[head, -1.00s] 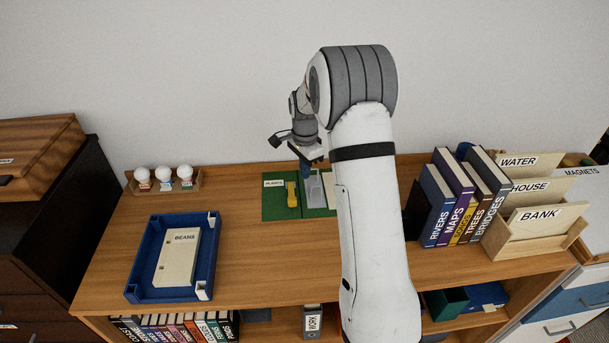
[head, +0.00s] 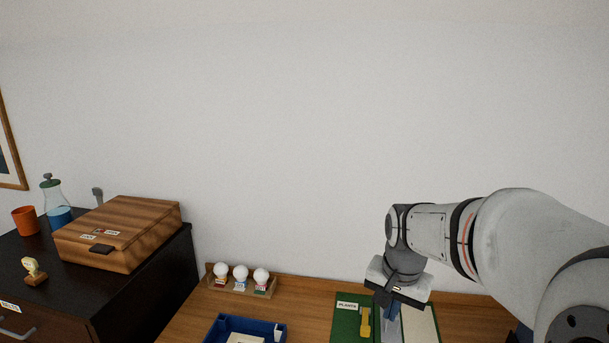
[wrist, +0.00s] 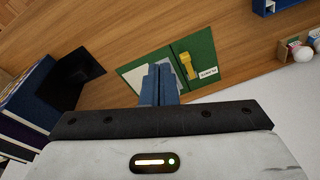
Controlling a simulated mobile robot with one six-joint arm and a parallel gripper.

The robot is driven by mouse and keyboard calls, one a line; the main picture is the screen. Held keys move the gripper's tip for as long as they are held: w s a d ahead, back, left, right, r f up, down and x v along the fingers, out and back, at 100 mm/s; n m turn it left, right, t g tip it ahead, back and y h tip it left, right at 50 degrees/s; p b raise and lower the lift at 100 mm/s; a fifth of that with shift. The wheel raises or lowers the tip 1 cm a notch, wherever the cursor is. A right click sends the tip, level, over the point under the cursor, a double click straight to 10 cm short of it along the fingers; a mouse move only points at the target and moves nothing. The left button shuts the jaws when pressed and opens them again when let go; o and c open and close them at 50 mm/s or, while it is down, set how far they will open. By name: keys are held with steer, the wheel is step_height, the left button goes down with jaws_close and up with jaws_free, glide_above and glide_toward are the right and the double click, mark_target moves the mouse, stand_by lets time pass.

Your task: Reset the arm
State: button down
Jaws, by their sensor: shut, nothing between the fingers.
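I cannot tell how high the fingertips are above the mat.
A dark cabinet (head: 170,270) at the left holds a wooden box (head: 130,225). In the wrist view, books (wrist: 25,105) stand at the left.

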steer(key=s+a+f+n+t+b, duration=0.1)
steer(key=s+n, duration=0.5)
steer(key=s, duration=0.9)
steer(key=shift+s+a+f, duration=0.15)
steer(key=shift+s+a, duration=0.05)
steer(key=shift+a, duration=0.2)
stand_by(1.0)
